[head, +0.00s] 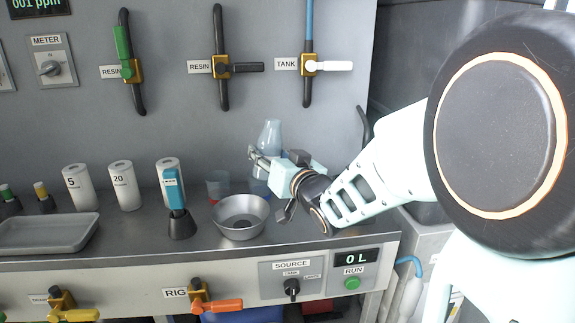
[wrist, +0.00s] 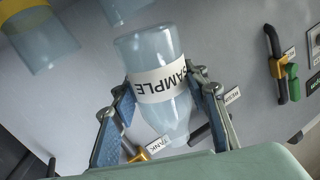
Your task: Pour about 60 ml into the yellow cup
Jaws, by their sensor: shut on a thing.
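My gripper (head: 264,158) is shut on a clear bluish bottle (head: 270,136), held above the back right of the steel counter. In the wrist view, the fingers (wrist: 167,85) press on both sides of the bottle (wrist: 162,50), which has a white SAMPLE label. The bottle looks roughly upright in the head view, narrow end up. Its liquid level cannot be told. A clear cup with a yellow band (wrist: 18,12) shows at the upper left of the wrist view, apart from the bottle. I cannot pick out this yellow cup in the head view; my gripper may hide it.
A clear cup with a red tint (head: 218,186) stands behind a steel bowl (head: 240,231). A teal-handled device (head: 174,190), several white canisters (head: 124,186) and a grey tray (head: 45,236) are further left. Wall valves, including the TANK valve (head: 311,66), are above.

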